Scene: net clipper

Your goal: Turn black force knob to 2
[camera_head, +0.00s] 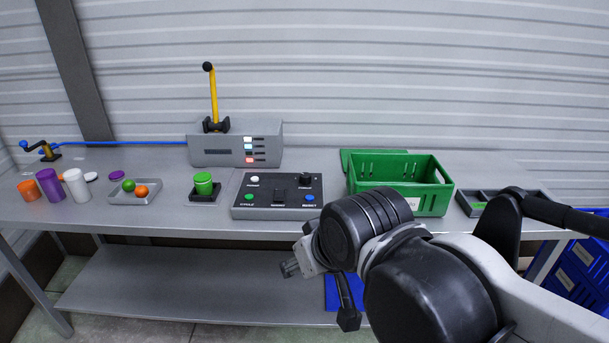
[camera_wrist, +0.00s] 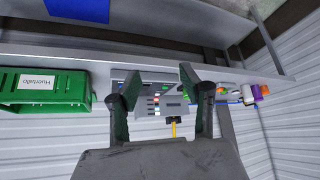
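The control panel (camera_head: 236,207) is a grey box with a dark top on the workbench, left of the green crate. A black knob (camera_head: 305,180) stands at its back right; its pointer and scale are too small to read. The panel also bears a white button (camera_head: 254,181), a green button (camera_head: 249,197), a blue button (camera_head: 309,198) and a black middle control (camera_head: 280,194). My gripper (camera_head: 290,268) is in front of and below the panel, apart from it. In the wrist view its two fingers (camera_wrist: 158,84) are spread with nothing held between them.
A grey box (camera_head: 210,143) with lights and a yellow lever (camera_head: 214,95) stands behind the panel. The green crate (camera_head: 392,198) is close on the right. A green button on a black base (camera_head: 203,185), a small tray (camera_head: 120,197) and cups (camera_head: 76,185) are left.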

